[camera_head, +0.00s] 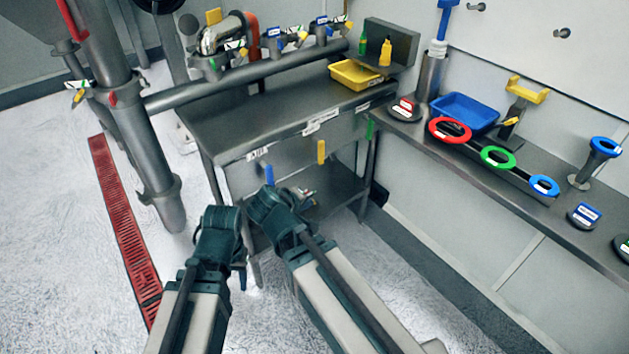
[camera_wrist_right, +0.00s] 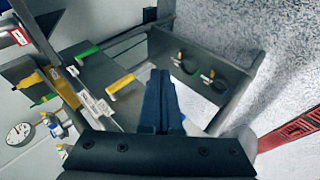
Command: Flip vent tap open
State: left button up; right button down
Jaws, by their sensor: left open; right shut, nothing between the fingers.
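Another tap with a yellow lever (camera_head: 78,95) sits on the grey column at the left. I cannot tell which is the vent tap. My left gripper (camera_head: 241,272) is open, low in front of the table and mostly hidden by its wrist. My right gripper is shut and empty in the right wrist view (camera_wrist_right: 160,100), by the table's front edge. In the head view its fingers are hidden behind its wrist. Both grippers are well away from the taps.
The steel table (camera_head: 235,125) has blue (camera_head: 268,173), yellow (camera_head: 321,150) and green (camera_head: 369,128) handles along its front. A yellow tray (camera_head: 356,75) stands on it. The right bench holds a blue tray (camera_head: 464,112) and coloured rings. A red floor grate (camera_head: 125,225) lies left; floor there is clear.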

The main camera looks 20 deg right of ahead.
jog(key=w+f+n+t+h+b, duration=0.1)
jog(key=w+f+n+t+b, duration=0.5)
jog(key=b, duration=1.4)
jog(key=shift+w+d+f+n+t, duration=0.2)
jog(key=shift+w+d+n+t, duration=0.2)
jog(key=shift+w+n+t, duration=1.25)
jog(key=shift+w+m+t, duration=0.35)
jog(key=shift+w+m, duration=0.2)
jog(key=shift+w, duration=0.15)
jog(key=w+d, duration=0.8)
jog(key=w, duration=0.2)
jog(key=shift+w, duration=0.15)
